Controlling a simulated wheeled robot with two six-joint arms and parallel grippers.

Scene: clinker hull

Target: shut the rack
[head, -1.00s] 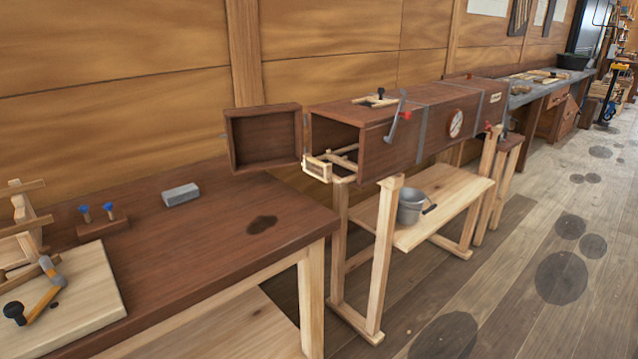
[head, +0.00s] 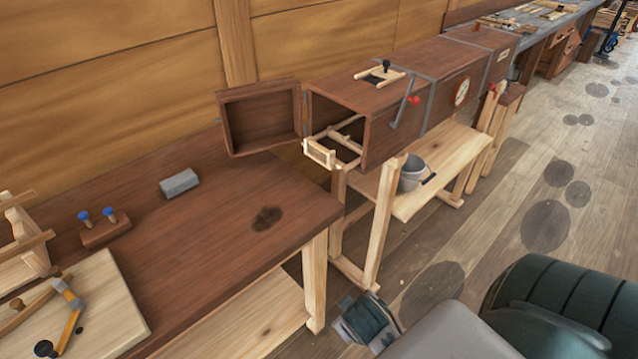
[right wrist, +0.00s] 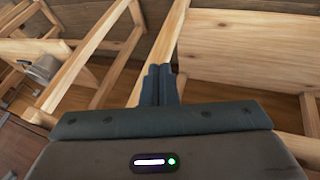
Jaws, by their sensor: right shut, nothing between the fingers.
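The rack (head: 321,153) is a pale wooden frame that sticks a little out of the open near end of a long brown wooden box (head: 391,138). Its inner part is in the box's shade. The box's door (head: 260,118) hangs open to the left of the mouth. My right gripper (right wrist: 160,72) is shut and empty in the right wrist view, in front of pale wooden legs and beams. In the head view my right arm comes in at the bottom right, low and well apart from the rack. My left gripper is not in view.
A brown workbench (head: 215,215) stands at the left with a grey block (head: 179,183) on it. Pale trestle legs (head: 384,225) hold up the box, and a grey bucket (head: 411,173) stands on the shelf below. The floor (head: 500,210) at the right is open.

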